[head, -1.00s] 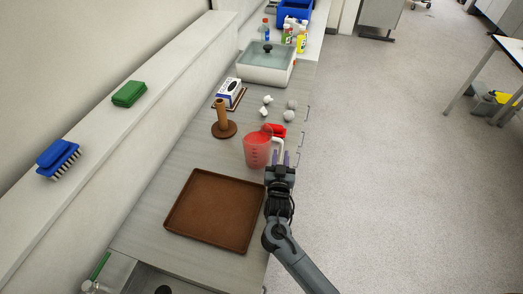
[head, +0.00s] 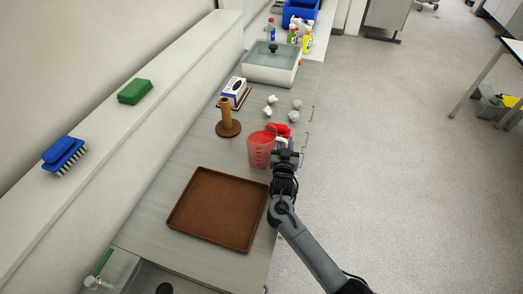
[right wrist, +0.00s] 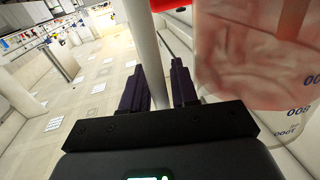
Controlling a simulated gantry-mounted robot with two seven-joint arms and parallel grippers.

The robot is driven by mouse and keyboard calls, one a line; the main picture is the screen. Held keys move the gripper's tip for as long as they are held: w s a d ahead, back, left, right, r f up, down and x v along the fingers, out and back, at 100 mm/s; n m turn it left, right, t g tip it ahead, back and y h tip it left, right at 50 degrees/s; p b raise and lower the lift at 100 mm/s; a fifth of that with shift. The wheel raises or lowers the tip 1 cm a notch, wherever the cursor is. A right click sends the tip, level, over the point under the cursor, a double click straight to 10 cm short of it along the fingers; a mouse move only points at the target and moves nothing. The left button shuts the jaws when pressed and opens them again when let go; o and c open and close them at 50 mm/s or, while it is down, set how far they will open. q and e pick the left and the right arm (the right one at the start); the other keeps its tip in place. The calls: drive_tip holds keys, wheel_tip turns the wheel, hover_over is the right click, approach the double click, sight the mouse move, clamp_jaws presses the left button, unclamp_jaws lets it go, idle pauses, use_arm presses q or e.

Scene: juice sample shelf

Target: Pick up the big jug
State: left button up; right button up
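The big jug (head: 261,151) is a clear measuring jug with red contents and a white handle. It stands upright on the counter behind the brown tray. My right gripper (head: 286,147) is at the jug's right side, at the handle. In the right wrist view the pale handle (right wrist: 146,45) runs down between the two dark fingers of the gripper (right wrist: 160,85), with a small gap showing beside the right finger. The red-filled jug wall (right wrist: 255,60) fills the right of that view. My left gripper is out of view.
The brown tray (head: 218,208) lies in front of the jug. A wooden stand (head: 228,125), a red object (head: 283,129) and small white and grey items (head: 294,116) are near. A lidded box (head: 272,66) stands farther back. Open floor lies right.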

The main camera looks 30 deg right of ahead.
clamp_jaws()
drive_tip(key=shift+r, duration=0.25)
